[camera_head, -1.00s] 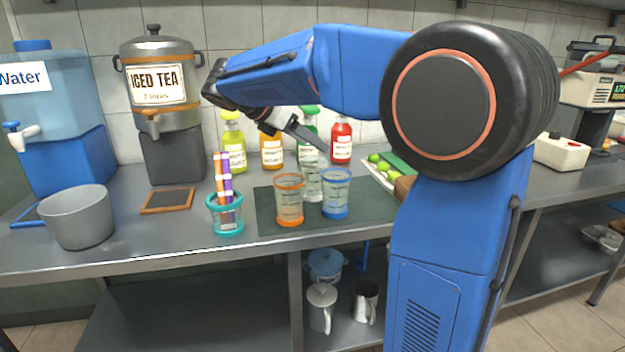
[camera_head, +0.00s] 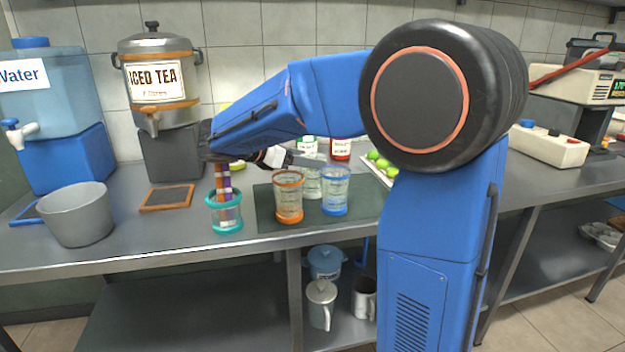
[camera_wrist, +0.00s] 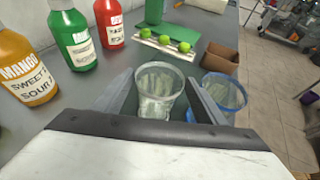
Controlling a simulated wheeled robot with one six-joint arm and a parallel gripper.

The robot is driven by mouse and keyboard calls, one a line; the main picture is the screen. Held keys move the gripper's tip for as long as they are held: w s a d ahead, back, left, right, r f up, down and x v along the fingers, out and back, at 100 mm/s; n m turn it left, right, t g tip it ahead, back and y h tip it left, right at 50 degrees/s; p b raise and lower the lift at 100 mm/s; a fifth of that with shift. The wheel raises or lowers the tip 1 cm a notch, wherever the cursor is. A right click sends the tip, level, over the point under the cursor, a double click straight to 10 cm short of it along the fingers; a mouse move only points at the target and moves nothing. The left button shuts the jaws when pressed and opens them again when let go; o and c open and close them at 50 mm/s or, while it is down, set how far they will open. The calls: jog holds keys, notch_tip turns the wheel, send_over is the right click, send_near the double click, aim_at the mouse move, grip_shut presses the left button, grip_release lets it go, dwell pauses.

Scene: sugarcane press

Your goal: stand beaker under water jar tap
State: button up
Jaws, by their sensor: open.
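The water jar (camera_head: 60,105) stands on a blue block (camera_head: 70,160) at the far left, with its white-and-blue tap (camera_head: 20,133) facing front. Three clear beakers stand on a dark mat (camera_head: 268,222): one orange-rimmed (camera_head: 288,197), one blue-rimmed (camera_head: 335,192), and a pale-rimmed one (camera_head: 310,180) behind them. My gripper (camera_head: 300,160) is open above and behind the beakers. In the wrist view, the pale-rimmed beaker (camera_wrist: 157,90) shows between the open fingers of my gripper (camera_wrist: 163,92); contact cannot be told. The blue-rimmed beaker (camera_wrist: 224,92) is just outside the right finger.
A grey pot (camera_head: 77,215) stands in front of the water jar, partly over a blue frame (camera_head: 25,214). A wood-framed slate (camera_head: 167,197) and a teal-rimmed pen holder (camera_head: 226,213) lie between. Bottles (camera_wrist: 75,38) and a lime tray (camera_wrist: 165,42) stand close by.

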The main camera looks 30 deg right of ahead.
jog(key=shift+x, duration=3.1)
jog(key=c, duration=0.9)
notch_tip(320, 180, up, 10)
jog(key=shift+r, duration=0.1)
